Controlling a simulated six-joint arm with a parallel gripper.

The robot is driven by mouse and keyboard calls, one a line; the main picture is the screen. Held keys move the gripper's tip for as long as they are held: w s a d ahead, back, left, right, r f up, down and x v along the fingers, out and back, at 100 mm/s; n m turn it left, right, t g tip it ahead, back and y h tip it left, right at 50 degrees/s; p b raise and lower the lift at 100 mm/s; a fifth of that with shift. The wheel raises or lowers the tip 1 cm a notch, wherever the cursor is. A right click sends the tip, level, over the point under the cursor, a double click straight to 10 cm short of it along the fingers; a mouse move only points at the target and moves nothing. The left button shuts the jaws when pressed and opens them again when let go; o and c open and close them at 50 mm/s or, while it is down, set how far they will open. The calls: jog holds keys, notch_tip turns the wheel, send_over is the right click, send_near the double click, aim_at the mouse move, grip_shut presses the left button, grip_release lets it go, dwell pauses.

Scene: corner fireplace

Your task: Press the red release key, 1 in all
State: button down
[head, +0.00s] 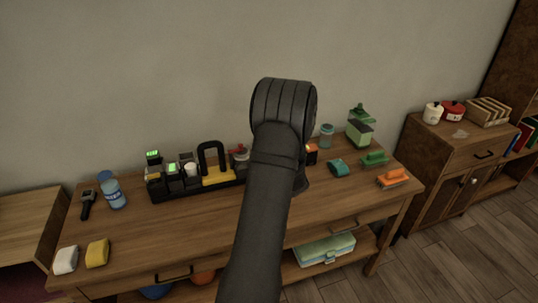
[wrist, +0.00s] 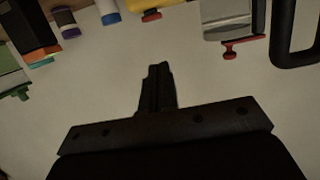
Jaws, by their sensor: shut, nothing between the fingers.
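In the wrist view my gripper (wrist: 158,75) is shut and empty, its fingertips in front of plain grey background. It touches nothing there. A red key (wrist: 238,48) sticks out of a grey box (wrist: 232,18) at the upper right. Another small red key (wrist: 151,15) shows at a yellow piece (wrist: 152,4) at the top middle. I cannot tell which red one is the release key. My arm hides my gripper and part of the bench there.
A black rack (head: 170,189) with several devices and a black looped handle (head: 211,155) stands on the wooden bench (head: 200,235). The handle also shows in the wrist view (wrist: 290,62). A bottle (head: 113,192) is at left. Green and orange (head: 393,177) items lie at right.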

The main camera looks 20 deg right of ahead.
jog(key=v, duration=0.3)
jog(key=shift+s+r, duration=0.15)
jog(key=shift+s, duration=0.1)
